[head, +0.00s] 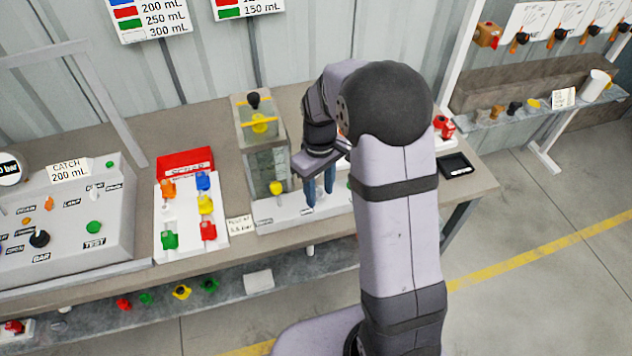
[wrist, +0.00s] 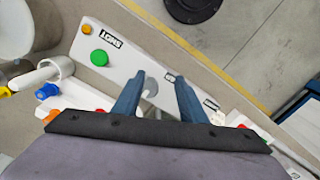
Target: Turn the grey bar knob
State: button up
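My gripper (head: 319,197) points down over the right part of a white panel (head: 270,215) in the head view. In the wrist view, the two blue fingers of my gripper (wrist: 160,79) stand apart. A small grey rounded part (wrist: 151,88) shows between them and looks like the grey bar knob. The fingers and the gripper body hide part of it, so its angle is unclear. I cannot tell whether a finger touches it. In the head view, I cannot make out the knob near the fingers.
A green button (wrist: 99,58) and an orange button (wrist: 87,29) sit on the panel near the fingers. A clear tank (head: 266,150) stands left of my gripper. A red-topped valve board (head: 190,215) and a grey control box (head: 70,215) stand further left. A black tray (head: 455,166) lies right.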

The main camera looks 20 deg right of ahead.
jog(key=w+r+n, duration=0.1)
jog(key=w+n, duration=0.1)
jog(key=w+r+n, duration=0.2)
jog(key=shift+w+r+n+t, duration=0.1)
jog(key=shift+r+n+t, duration=0.1)
jog(key=shift+n+t, duration=0.15)
jog(key=shift+w+d+r+n, duration=0.15)
jog(key=shift+r+n, duration=0.2)
jog(key=shift+n, duration=0.7)
jog(key=n, duration=0.3)
jog(key=shift+s, duration=0.35)
jog(key=n, duration=0.3)
jog(key=shift+s, duration=0.15)
jog(key=shift+f, duration=0.1)
jog(key=shift+f+p, duration=1.15)
jog(key=shift+f, duration=2.45)
jog(key=c, duration=0.8)
